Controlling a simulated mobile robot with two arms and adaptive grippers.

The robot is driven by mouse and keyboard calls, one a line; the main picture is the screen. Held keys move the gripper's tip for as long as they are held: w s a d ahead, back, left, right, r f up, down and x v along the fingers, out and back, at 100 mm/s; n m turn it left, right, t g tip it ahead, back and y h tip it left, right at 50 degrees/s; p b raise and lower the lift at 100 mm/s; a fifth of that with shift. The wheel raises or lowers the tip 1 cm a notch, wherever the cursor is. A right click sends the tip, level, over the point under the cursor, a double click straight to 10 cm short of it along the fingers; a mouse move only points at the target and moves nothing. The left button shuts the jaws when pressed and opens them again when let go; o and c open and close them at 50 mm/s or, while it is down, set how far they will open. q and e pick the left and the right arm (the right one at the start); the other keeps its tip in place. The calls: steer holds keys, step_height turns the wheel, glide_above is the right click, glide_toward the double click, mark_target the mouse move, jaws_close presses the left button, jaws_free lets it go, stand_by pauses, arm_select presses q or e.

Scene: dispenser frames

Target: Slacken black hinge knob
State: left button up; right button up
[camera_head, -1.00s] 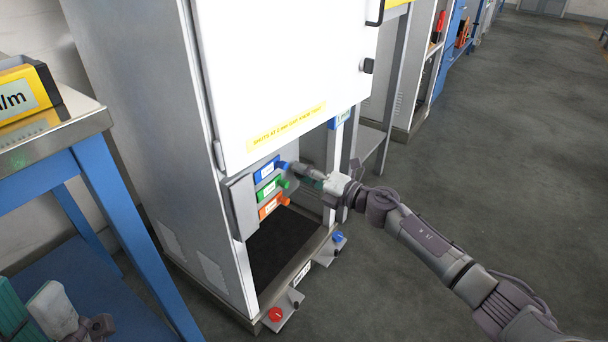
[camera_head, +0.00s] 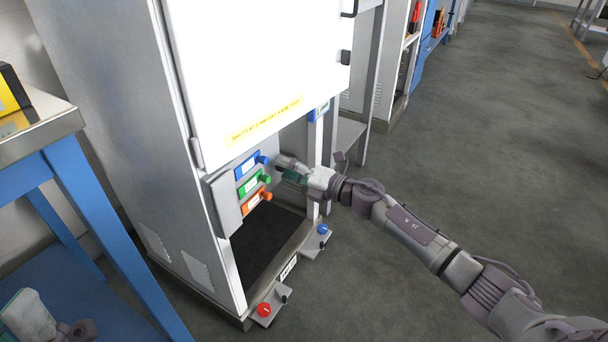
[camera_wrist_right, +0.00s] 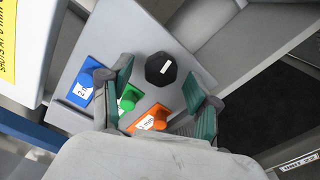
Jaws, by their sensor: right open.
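The black knob (camera_wrist_right: 160,68) is a dark faceted knob on the grey panel (camera_wrist_right: 122,37) in the right wrist view. My right gripper (camera_wrist_right: 158,86) is open, its green-padded fingers on either side of the picture with the knob ahead, between the fingertips. I cannot tell whether they touch it. In the head view my right gripper (camera_head: 288,170) is beside the panel's coloured knobs, and I cannot make out the black knob there. My left gripper (camera_head: 28,315) is partly in view at the lower left; its fingers are mostly cut off.
Blue (camera_head: 262,160), green (camera_head: 265,179) and orange (camera_head: 266,197) knobs sit close by on the panel, below a white door (camera_head: 250,70). Red (camera_head: 264,310) and blue (camera_head: 323,229) knobs are at the cabinet's base. A blue-legged table (camera_head: 110,240) stands left. Floor at right is clear.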

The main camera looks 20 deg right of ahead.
steer(key=v, duration=1.1)
steer(key=shift+d, duration=0.1)
